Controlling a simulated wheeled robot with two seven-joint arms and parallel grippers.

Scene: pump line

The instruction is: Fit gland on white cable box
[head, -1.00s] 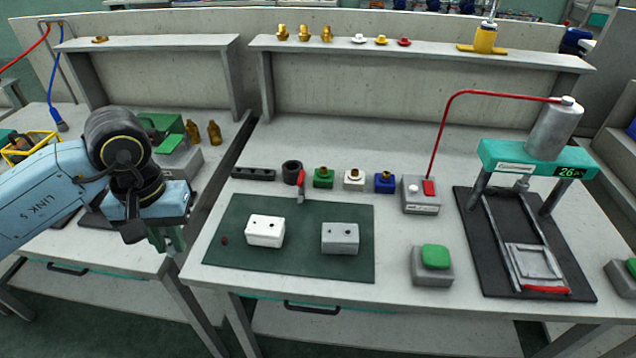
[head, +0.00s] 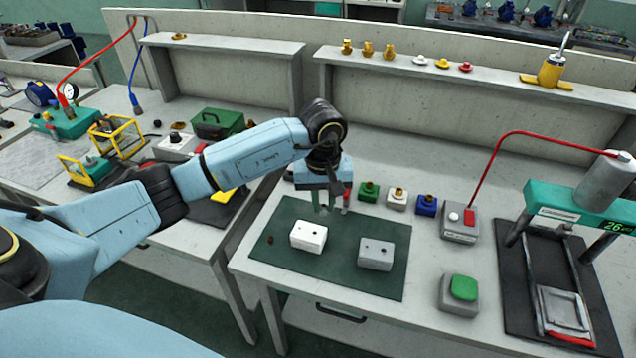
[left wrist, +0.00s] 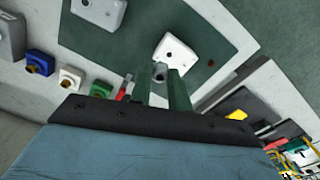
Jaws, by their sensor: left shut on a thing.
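The white cable box (head: 308,236) lies on the green mat, with dark holes in its top. In the left wrist view the white box (left wrist: 178,50) is just beyond my fingertips. My left gripper (head: 324,206) is above the back part of the mat, behind the white box and apart from it. In the left wrist view its two fingers (left wrist: 160,80) are shut on a small grey gland (left wrist: 159,71) with a round opening. The gland is hard to make out in the head view. My right gripper is in neither view.
A grey box (head: 376,254) sits right of the white one on the mat (head: 340,277). A small brown piece (head: 270,240) lies at the left. Green (head: 368,192), white (head: 397,199) and blue (head: 426,205) blocks with brass fittings stand behind. The mat's front is clear.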

